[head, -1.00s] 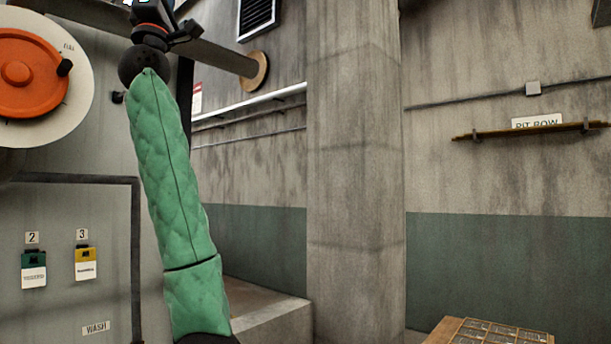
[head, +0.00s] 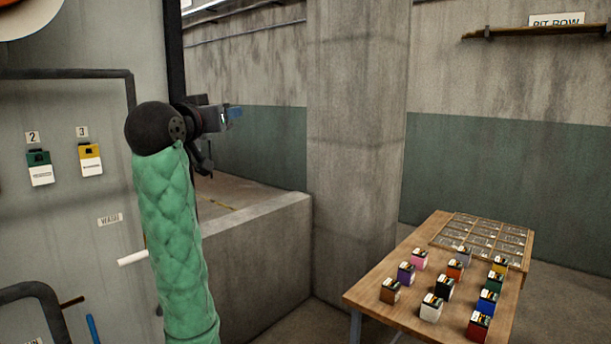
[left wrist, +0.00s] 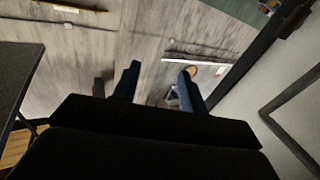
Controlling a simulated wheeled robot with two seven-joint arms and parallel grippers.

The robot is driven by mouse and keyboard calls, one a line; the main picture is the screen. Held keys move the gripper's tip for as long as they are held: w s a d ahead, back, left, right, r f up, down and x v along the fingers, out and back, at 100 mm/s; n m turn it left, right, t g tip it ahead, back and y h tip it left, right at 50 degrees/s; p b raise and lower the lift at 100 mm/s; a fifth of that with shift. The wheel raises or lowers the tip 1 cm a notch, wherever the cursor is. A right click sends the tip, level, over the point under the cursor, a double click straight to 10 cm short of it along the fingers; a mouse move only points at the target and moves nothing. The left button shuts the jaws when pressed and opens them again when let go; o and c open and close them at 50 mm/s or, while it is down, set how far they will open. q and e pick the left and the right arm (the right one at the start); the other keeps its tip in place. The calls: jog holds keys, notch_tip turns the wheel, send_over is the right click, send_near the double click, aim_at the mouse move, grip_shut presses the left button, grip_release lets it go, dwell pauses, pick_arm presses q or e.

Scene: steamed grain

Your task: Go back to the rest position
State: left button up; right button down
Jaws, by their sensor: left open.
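My left gripper (head: 232,112) is at the end of my green-sleeved arm in the head view, in front of the concrete wall and just right of the grey panel. It points to the right and is seen from the side. In the left wrist view its two blue-grey fingers (left wrist: 158,85) stand apart with nothing between them, so it is open and empty. My right gripper is not in either view.
A wooden table (head: 375,296) at the lower right bears several coloured boxes (head: 431,307) and a compartmented tray (head: 529,238). A concrete pillar (head: 355,140) stands mid-view. The grey panel (head: 60,240) at left carries a green tag (head: 40,168) and a yellow tag (head: 90,159).

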pick_arm(q)
jog(key=s+f+g+y, duration=0.15)
jog(key=s+f, duration=0.25)
jog(key=f, duration=1.1)
jog(key=s+d+f+g+y, duration=0.1)
jog(key=s+f+g, duration=0.25)
jog(key=f, duration=1.15)
jog(key=s+f+g+y, duration=0.15)
jog(key=s+f, duration=0.35)
jog(key=f, duration=1.1)
jog(key=s+d+f+g, duration=0.1)
jog(key=s+f+g, duration=0.8)
jog(key=s+f, duration=2.2)
jog(key=s, duration=0.2)
jog(key=shift+s+d, duration=0.25)
jog(key=shift+s, duration=0.1)
